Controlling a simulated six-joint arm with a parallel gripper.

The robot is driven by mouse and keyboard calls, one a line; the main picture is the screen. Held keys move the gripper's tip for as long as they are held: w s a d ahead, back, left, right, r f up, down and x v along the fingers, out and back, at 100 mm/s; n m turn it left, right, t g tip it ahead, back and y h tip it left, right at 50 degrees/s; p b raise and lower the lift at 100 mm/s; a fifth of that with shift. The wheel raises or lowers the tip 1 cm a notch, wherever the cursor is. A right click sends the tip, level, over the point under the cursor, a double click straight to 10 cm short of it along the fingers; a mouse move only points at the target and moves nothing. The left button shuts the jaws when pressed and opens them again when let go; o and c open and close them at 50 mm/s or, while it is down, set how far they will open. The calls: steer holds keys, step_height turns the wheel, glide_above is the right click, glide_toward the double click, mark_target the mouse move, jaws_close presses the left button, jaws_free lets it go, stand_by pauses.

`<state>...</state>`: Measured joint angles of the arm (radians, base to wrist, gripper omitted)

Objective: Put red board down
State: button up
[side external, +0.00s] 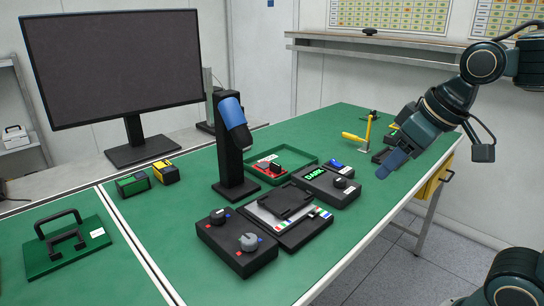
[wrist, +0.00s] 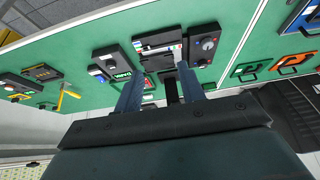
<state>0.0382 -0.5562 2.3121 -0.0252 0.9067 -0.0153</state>
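A red-orange board (wrist: 291,62) with a dark handle lies on the green bench at the right of the wrist view. A green board (wrist: 249,70) with a handle lies beside it; it also shows at the left of the side view (side external: 88,242). A smaller red piece (side external: 264,171) with a white label and black part lies inside a green-rimmed tray (side external: 308,157). My gripper (side external: 393,162) is in the air above the bench's right edge, away from both boards. In the wrist view its two blue fingers (wrist: 161,72) are apart, with nothing visibly held.
A black post with a blue top (side external: 231,160) stands mid-bench, an upright obstacle. Black control boxes (side external: 237,240) and a display box (side external: 328,185) are around it. A large monitor (side external: 115,65) stands behind. A yellow-handled lever (side external: 355,137) is at the far right. Bare green surface lies front left.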

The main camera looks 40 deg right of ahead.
steer(key=s+f, duration=0.3)
steer(key=s, duration=0.2)
steer(key=shift+s+a+f, duration=0.2)
steer(key=shift+s+f, duration=0.1)
steer(key=shift+s, duration=0.1)
